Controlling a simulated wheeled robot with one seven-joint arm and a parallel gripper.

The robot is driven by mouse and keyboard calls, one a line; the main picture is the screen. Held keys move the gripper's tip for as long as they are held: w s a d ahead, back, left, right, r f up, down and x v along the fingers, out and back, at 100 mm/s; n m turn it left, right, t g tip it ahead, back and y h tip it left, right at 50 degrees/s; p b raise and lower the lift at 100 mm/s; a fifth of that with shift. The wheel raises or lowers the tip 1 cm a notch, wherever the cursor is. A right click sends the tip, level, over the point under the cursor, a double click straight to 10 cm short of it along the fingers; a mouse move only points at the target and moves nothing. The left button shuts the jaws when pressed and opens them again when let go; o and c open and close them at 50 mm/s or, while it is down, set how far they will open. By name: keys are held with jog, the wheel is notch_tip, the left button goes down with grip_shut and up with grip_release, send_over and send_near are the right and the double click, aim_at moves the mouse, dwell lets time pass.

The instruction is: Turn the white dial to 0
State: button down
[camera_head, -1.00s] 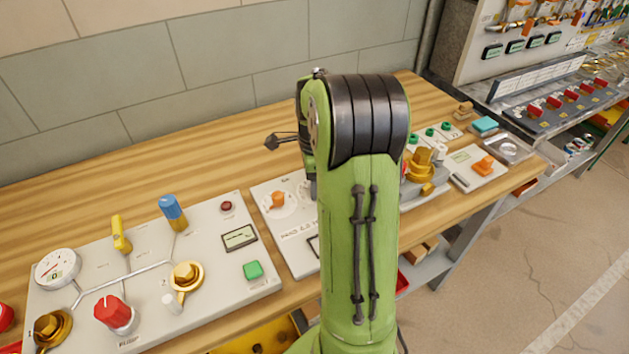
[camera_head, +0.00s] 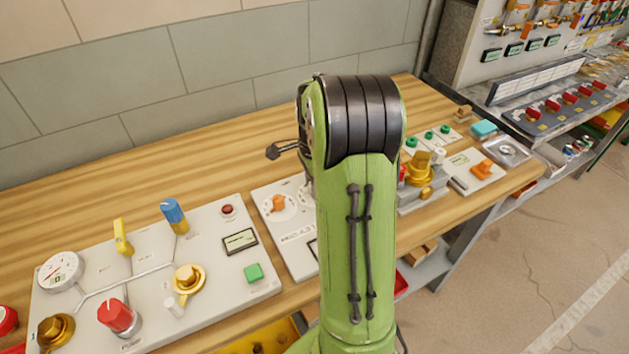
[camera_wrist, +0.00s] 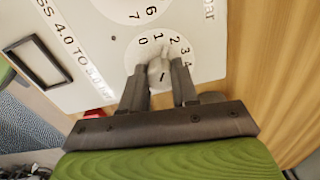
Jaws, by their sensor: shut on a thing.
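The white dial (camera_wrist: 158,70) is in the middle of the wrist view, on a round white scale (camera_wrist: 185,45) marked 0, 1, 2, 3, 4. My gripper (camera_wrist: 160,80) is shut on the dial's knob, with one dark finger on each side of it. A narrow pale part of the dial seems to point up between 1 and 2, but the exact reading is hard to tell. In the head view my arm hides the gripper and most of this dial; only an edge of its scale (camera_head: 305,195) shows.
An orange knob on a white scale (camera_head: 279,203) sits left of my arm on the same panel. A panel with valves, a gauge and a green button (camera_head: 253,272) lies further left. A brass valve (camera_head: 420,168) stands close to the right. A dark-framed display (camera_wrist: 37,60) shows in the wrist view.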

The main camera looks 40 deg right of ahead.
jog(key=n+p, duration=0.1)
jog(key=n, duration=0.3)
jog(key=shift+r+n+p, duration=0.1)
jog(key=shift+n+p, duration=0.2)
jog(key=n+p, duration=0.1)
jog(key=n, duration=0.3)
jog(key=shift+w+n, duration=0.1)
jog(key=shift+n, duration=0.3)
jog(key=c, duration=0.8)
grip_release()
jog(key=shift+c, duration=0.2)
notch_tip(320, 180, up, 16)
jog(key=p, duration=0.4)
jog(key=shift+f, duration=0.2)
jog(key=shift+d, duration=0.1)
